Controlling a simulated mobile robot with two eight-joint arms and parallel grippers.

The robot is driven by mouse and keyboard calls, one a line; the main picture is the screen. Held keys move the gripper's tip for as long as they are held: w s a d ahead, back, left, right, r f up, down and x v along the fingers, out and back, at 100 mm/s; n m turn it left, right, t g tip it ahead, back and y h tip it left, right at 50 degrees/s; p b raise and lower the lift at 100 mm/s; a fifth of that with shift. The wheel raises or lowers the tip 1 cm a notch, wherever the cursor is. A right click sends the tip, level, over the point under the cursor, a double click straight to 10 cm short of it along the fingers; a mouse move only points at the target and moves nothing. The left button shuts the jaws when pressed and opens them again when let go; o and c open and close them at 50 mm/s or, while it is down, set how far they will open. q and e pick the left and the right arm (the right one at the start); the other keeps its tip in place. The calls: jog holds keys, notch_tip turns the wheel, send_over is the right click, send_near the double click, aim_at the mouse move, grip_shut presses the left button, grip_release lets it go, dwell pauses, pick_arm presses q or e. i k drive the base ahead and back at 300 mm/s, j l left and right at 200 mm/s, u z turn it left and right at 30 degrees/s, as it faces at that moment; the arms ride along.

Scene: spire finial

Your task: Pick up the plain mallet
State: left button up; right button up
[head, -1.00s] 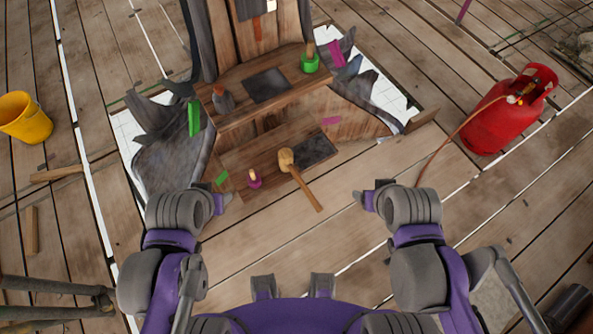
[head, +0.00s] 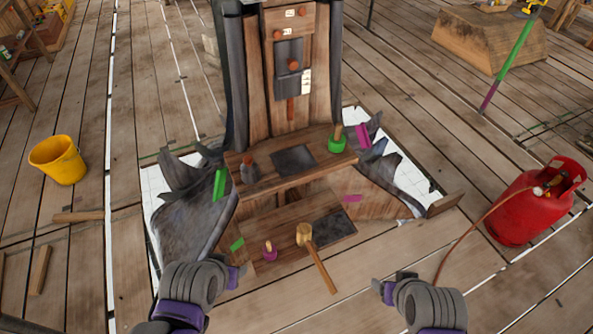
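The plain mallet (head: 305,237) has a pale wooden head and a brown handle. It lies on the low front board (head: 283,243) of the wooden spire structure, its handle reaching over the front edge toward me. My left gripper (head: 240,275) is to the left of the mallet, near the board's front left, and apart from it. My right gripper (head: 378,287) is to the right of the handle, over the deck, and also apart. Neither gripper is seen to hold anything. Their finger gaps are too small and angled to judge.
A purple-based tool (head: 270,253) stands left of the mallet, beside a green piece (head: 237,244). A green-based tool (head: 337,141) and a grey tool (head: 250,169) sit on the upper step.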

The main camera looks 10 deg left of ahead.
aim_at(304, 230)
jog(key=i+j, duration=0.1)
jog(key=j, duration=0.25)
jog(key=i+j+z, duration=0.15)
jog(key=j+z, duration=0.5)
jog(key=j, duration=0.15)
jog(key=z, duration=1.2)
jog(key=i+j, duration=0.05)
